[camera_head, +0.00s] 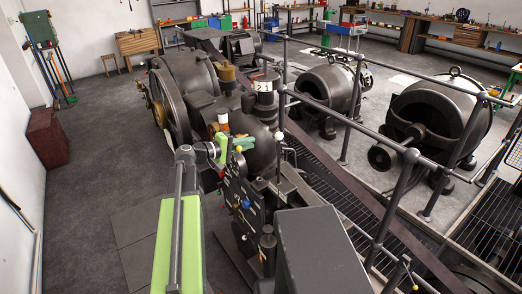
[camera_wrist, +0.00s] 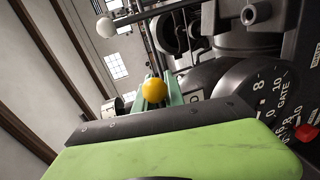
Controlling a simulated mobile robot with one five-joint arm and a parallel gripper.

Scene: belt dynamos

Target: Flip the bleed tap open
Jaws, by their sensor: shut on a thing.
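In the head view my green arm reaches forward to the dark machine (camera_head: 258,150), and my gripper (camera_head: 236,144) is at its near side, above a black panel (camera_head: 241,190) with coloured knobs. In the wrist view a yellow ball knob (camera_wrist: 153,90) sits at the teal jaws, beyond my green and black gripper body. The jaws are shut on this yellow-knobbed lever, which looks like the bleed tap. Most of its stem and its body are hidden, so its angle cannot be told. A dark dial (camera_wrist: 265,100) marked GATE stands close on the right.
A red knob (camera_wrist: 305,133) is beside the dial, and a white ball (camera_wrist: 105,27) is at upper left in the wrist view. In the head view a large flywheel (camera_head: 168,105) stands ahead and grey railings (camera_head: 345,118) run along the right. The left floor (camera_head: 100,130) is clear.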

